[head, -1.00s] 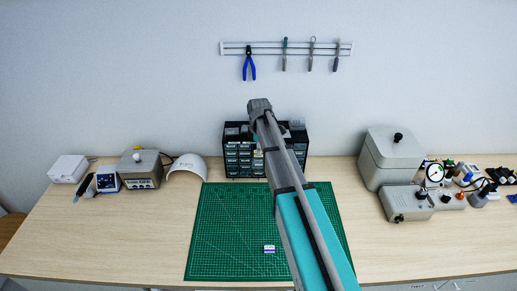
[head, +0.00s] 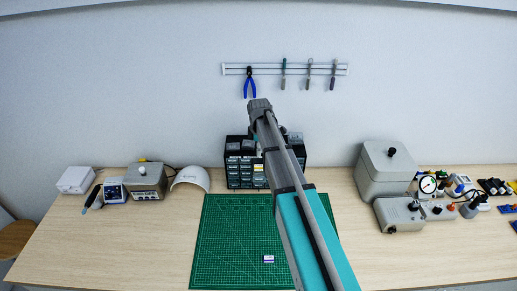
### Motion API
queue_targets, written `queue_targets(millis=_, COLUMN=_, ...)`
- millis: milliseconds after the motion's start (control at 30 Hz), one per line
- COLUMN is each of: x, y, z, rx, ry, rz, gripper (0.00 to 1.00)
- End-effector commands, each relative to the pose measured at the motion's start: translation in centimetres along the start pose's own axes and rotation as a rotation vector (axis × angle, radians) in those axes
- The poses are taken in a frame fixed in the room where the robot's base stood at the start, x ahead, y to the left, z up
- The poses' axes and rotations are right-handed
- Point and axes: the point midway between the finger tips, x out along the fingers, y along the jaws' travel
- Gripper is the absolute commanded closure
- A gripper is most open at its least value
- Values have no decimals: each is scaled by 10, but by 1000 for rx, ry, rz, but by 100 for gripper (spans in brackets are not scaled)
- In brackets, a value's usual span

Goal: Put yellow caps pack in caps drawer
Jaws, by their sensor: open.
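A black drawer cabinet (head: 233,181) with several small labelled drawers stands against the wall behind the green mat. My arm covers its right part. A small pale-yellow patch (head: 258,168) shows on its front beside my arm; I cannot tell whether it is a pack or a label. I cannot make out which drawer is the caps drawer, and no drawer is clearly pulled out. A small white and blue-purple pack (head: 268,259) lies on the mat, left of my arm. My gripper does not show; my arm crosses the middle of the view.
The green cutting mat (head: 225,235) is mostly bare. To the left are a white box (head: 76,180), a grey station (head: 146,180) and a white curved piece (head: 191,178). To the right are grey devices (head: 388,170) and small parts. Pliers (head: 249,85) and tools hang on a wall rail.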

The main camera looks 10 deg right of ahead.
Motion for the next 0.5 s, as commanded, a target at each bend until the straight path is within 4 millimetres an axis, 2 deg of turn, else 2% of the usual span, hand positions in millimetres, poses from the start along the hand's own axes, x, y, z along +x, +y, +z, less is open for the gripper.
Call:
queue_targets(millis=33, x=-8, y=0, z=0, rx=0, ry=0, rz=0, gripper=39)
queue_targets(millis=200, x=-17, y=0, z=0, rx=0, ry=0, rz=0, gripper=39)
queue_targets(millis=500, x=-22, y=0, z=0, rx=0, ry=0, rz=0, gripper=39)
